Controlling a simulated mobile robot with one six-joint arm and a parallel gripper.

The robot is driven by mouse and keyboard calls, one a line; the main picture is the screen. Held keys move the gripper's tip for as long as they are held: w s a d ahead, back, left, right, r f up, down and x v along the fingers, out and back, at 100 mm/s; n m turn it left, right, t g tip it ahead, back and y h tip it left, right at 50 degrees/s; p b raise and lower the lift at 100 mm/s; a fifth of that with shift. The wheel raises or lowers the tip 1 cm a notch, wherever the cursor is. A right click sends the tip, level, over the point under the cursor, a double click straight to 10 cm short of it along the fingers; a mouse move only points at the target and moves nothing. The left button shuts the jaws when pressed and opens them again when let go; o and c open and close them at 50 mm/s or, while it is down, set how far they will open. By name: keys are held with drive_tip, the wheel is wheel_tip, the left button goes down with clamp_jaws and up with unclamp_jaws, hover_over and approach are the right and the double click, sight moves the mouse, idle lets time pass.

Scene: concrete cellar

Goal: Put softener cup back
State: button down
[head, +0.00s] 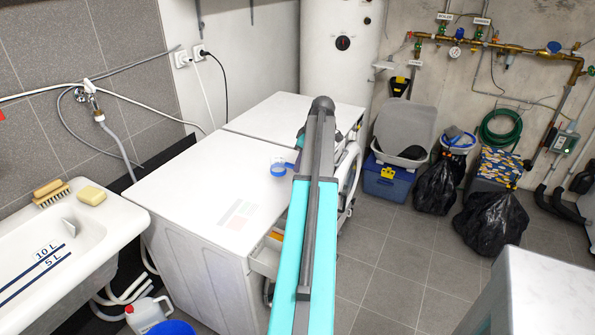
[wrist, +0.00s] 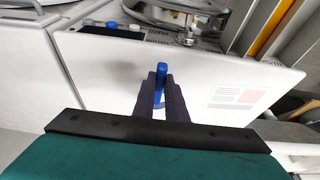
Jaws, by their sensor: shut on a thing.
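My gripper (wrist: 160,90) is shut on a small blue thing (wrist: 161,69), seemingly the softener cup. Only a narrow blue part shows between and beyond the dark fingers; the rest is hidden. In the head view a small blue round piece (head: 278,170) with a pale middle shows just left of my arm, over the white machine top (head: 180,180); it seems to be the same cup. My arm hides most of the gripper there. I cannot tell whether the cup touches the top. A drawer (head: 265,258) stands open at the machine's near front corner, with something orange inside.
A second white machine (head: 285,120) stands behind, and a round door hangs open right of my arm. Black bags (head: 492,222) and a blue crate (head: 388,186) stand at the back right. Floor between is clear.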

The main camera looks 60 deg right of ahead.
drive_tip(key=shift+w+d, duration=0.25)
drive_tip(key=shift+w, duration=0.2)
drive_tip(key=shift+w+d+f+p, duration=0.1)
drive_tip(key=shift+w+f+p, duration=0.05)
drive_tip(key=shift+p, duration=0.2)
drive_tip(key=shift+f+p, duration=0.5)
drive_tip(key=shift+f, duration=1.15)
drive_tip(key=shift+f, duration=0.1)
drive_tip(key=c, duration=1.8)
unclamp_jaws()
drive_tip(key=shift+r, duration=0.25)
drive_tip(key=b+v, duration=0.2)
drive_tip(key=v, duration=1)
